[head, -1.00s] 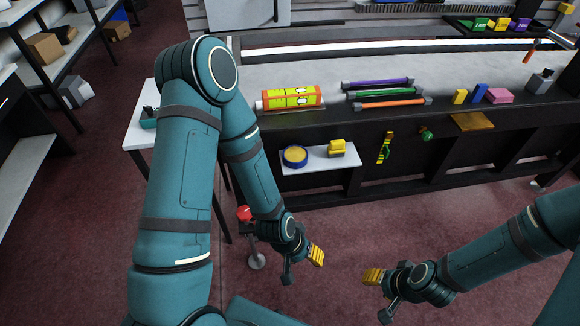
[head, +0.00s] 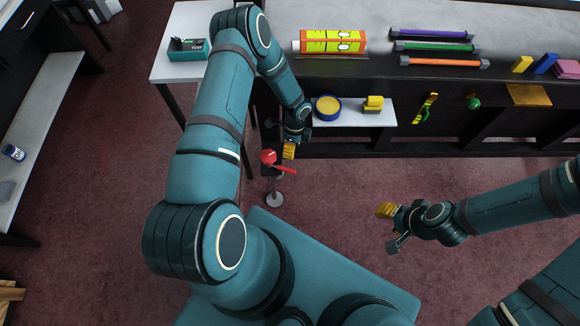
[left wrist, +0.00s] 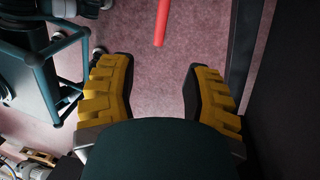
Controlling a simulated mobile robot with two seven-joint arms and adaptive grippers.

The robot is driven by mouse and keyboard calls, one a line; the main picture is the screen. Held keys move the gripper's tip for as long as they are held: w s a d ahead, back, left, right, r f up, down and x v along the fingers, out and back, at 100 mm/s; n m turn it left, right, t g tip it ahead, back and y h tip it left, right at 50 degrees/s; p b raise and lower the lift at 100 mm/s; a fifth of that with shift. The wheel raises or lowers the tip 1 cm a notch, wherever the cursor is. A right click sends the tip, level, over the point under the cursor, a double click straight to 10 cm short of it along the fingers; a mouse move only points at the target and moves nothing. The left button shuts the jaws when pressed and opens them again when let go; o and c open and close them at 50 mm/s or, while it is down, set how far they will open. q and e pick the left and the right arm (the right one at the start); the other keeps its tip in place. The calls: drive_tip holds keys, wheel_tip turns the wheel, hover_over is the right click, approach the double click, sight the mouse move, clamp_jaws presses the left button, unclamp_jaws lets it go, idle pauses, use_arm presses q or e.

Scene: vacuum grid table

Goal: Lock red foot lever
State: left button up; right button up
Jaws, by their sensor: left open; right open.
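The red foot lever (head: 284,169) sits low beside the table leg in the head view, with a red knob at its left end and a grey round foot (head: 275,199) below it on the floor. In the left wrist view a red bar (left wrist: 162,22) shows at the top, between and beyond the fingers, apart from them. My left gripper (head: 289,151) is just above and right of the red knob in the head view. In the left wrist view its yellow fingers (left wrist: 158,90) are spread and empty. My right gripper (head: 385,211) is open and empty over the floor to the right.
A white shelf (head: 350,112) with a blue round tin (head: 327,108) and a yellow item (head: 373,104) is right of my left gripper. A dark table leg stands close by. A white side table (head: 170,70) is at left. Floor at front is clear.

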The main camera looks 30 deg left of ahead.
sight(290, 170)
use_arm(q)
drive_tip(key=f+b, duration=0.1)
drive_tip(key=f, duration=0.3)
drive_tip(key=s+f, duration=0.1)
drive_tip(key=f, duration=0.3)
drive_tip(key=s+f+b, duration=0.1)
drive_tip(key=f, duration=0.3)
drive_tip(key=shift+s+d+f+b, duration=0.15)
drive_tip(key=shift+d+f+b, duration=0.05)
drive_tip(key=shift+f+b, duration=0.1)
drive_tip(key=shift+c, duration=0.4)
clamp_jaws()
drive_tip(key=shift+s, duration=0.1)
